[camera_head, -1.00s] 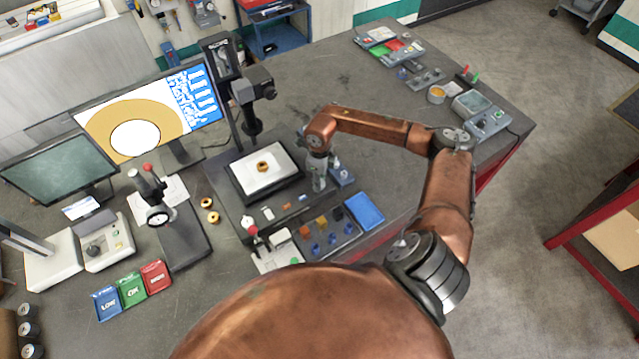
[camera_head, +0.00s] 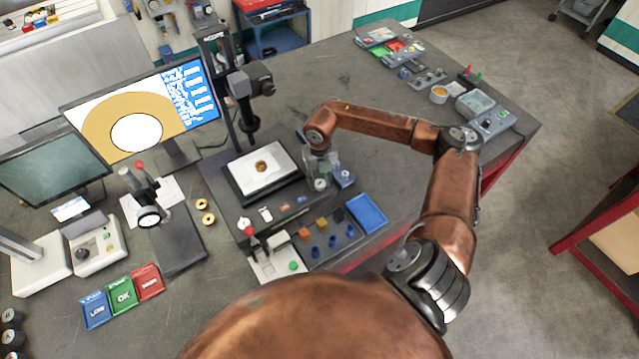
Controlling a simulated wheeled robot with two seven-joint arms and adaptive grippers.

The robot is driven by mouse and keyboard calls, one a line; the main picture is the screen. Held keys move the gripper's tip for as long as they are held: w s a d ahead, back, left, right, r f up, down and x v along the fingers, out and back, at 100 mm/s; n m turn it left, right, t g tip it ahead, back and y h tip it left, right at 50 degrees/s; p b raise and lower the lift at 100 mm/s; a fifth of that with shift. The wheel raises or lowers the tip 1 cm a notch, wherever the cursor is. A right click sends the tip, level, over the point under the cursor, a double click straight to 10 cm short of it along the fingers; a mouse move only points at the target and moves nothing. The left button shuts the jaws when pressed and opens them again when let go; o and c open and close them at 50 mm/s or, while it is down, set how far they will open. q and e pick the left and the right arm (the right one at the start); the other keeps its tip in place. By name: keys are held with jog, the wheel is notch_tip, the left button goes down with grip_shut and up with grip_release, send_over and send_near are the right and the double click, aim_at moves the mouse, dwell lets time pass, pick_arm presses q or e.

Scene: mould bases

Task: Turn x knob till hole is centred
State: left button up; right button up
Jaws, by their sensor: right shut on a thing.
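The microscope monitor (camera_head: 199,93) shows an orange ring with a white hole (camera_head: 136,133). The hole sits left of the screen's middle, low in the picture. Under the microscope head (camera_head: 250,84), a small brass ring (camera_head: 261,167) lies on the white plate of the stage (camera_head: 282,163). My right gripper (camera_head: 320,180) points down at the stage's right side and is shut. The x knob is hidden or too small to make out there; I take it to be in the fingers. My left gripper is out of view.
Two brass rings (camera_head: 208,218) lie left of the stage. A tray of blue and orange parts (camera_head: 322,240) stands in front of it. LOW, OK and HIGH bins (camera_head: 123,294) are at the front left. The table's back middle is clear.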

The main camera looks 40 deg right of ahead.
aim_at(320, 183)
jog(key=shift+m, duration=0.8)
jog(key=shift+b, duration=0.3)
jog(key=o, duration=1.1)
jog(key=shift+o, duration=0.2)
notch_tip(320, 183, up, 12)
